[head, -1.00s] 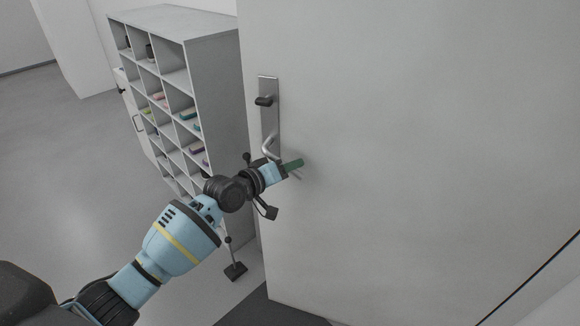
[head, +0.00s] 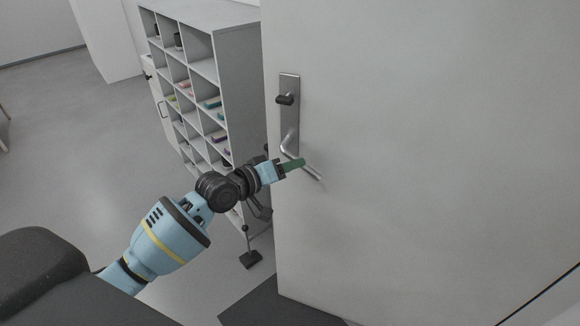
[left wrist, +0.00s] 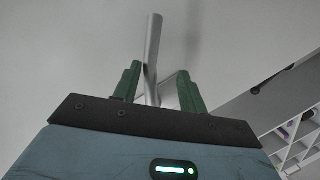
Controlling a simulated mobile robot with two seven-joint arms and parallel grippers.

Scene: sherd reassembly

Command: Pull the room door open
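The room door (head: 430,150) is a large pale panel filling the right of the head view. Its metal lever handle (head: 312,172) slants down to the right below a plate with a dark knob (head: 285,99). My left gripper (head: 295,165) is at the lever, its green fingers partly covering it. In the left wrist view the lever (left wrist: 152,55) lies between the two fingers of the left gripper (left wrist: 158,86), nearer the left finger, with a clear gap to the right one. The gripper is open around the lever. My right gripper is out of view.
A grey pigeonhole shelf (head: 240,95) with small coloured pieces stands beyond the door's left edge. A small dark-based stand (head: 250,259) is on the floor near that edge. Open floor (head: 70,140) lies at the left.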

